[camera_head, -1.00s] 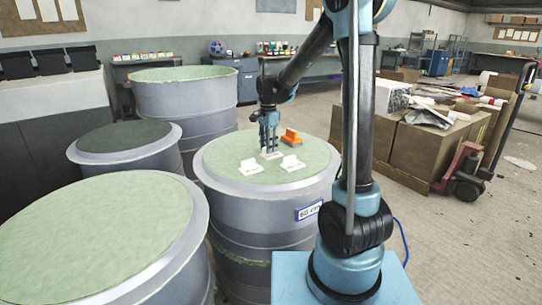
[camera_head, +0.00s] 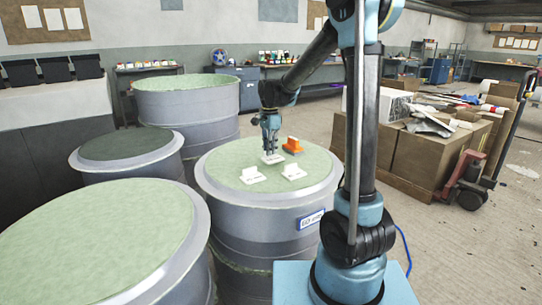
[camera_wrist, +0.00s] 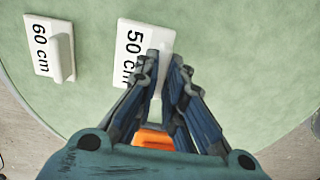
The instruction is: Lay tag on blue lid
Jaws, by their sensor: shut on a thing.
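A white tag (camera_wrist: 140,45) marked 50 cm is between the fingertips of my gripper (camera_wrist: 165,62) in the wrist view. My gripper (camera_head: 271,151) is shut on this tag's raised part, over the pale green top of the front drum-shaped mould (camera_head: 225,178). I cannot tell whether the tag still touches that top. A second white tag (camera_wrist: 42,45), marked 60 cm, lies to its left in the wrist view. Two loose white tags (camera_head: 253,176) (camera_head: 293,172) lie on the same top in the head view. I see no blue lid; the tops look pale or dark green.
An orange block-like object (camera_head: 292,146) stands close behind my gripper. A dark-topped mould (camera_head: 125,148), a tall mould (camera_head: 188,100) and a large front-left mould (camera_head: 100,235) stand around. Cardboard boxes (camera_head: 430,158) and a pallet truck (camera_head: 470,180) are at the right.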

